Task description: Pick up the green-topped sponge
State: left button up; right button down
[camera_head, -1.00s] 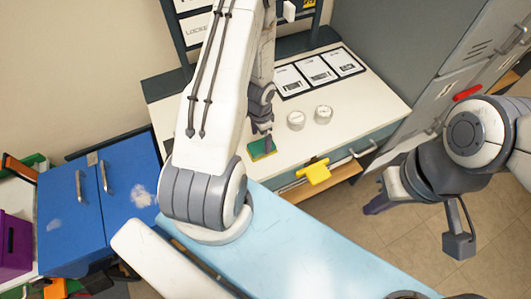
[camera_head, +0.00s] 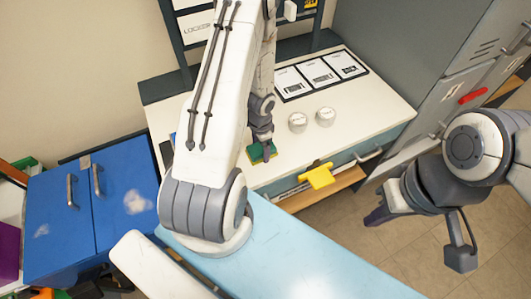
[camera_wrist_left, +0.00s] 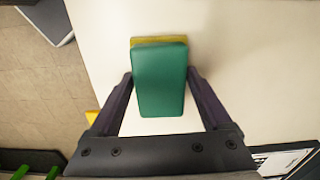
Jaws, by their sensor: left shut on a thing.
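The sponge has a green top and a yellow layer that shows along one edge. In the head view the sponge (camera_head: 256,154) is at the front edge area of the white counter (camera_head: 362,113). My left gripper (camera_head: 264,140) reaches down to it from above and partly hides it. In the left wrist view the sponge (camera_wrist_left: 161,80) sits between the two dark fingers of my left gripper (camera_wrist_left: 161,85), which are shut on its sides. I cannot tell whether it touches the counter. My right gripper (camera_head: 378,216) is off to the right over the floor, its finger opening unclear.
Two white round containers (camera_head: 298,122) (camera_head: 325,116) stand right of the sponge. Framed labelled cards (camera_head: 318,74) lie behind them. A blue cabinet (camera_head: 62,219) stands left, and a light-blue surface (camera_head: 290,250) lies in front.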

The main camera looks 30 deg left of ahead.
aim_at(261, 148)
pick_arm(q)
jog(key=shift+r, duration=0.15)
jog(key=shift+r+p, duration=0.55)
jog(key=shift+p, duration=0.15)
notch_tip(261, 148, up, 4)
jog(key=p, duration=0.3)
jog(key=shift+f, duration=0.25)
jog(key=s+d+r+p, duration=0.1)
jog(key=d+r, duration=0.5)
jog(key=d, duration=0.6)
jog(key=shift+s+m+p, duration=0.25)
jog(key=shift+m+p, duration=0.05)
jog(key=shift+p, duration=0.4)
jog(key=shift+a, duration=0.1)
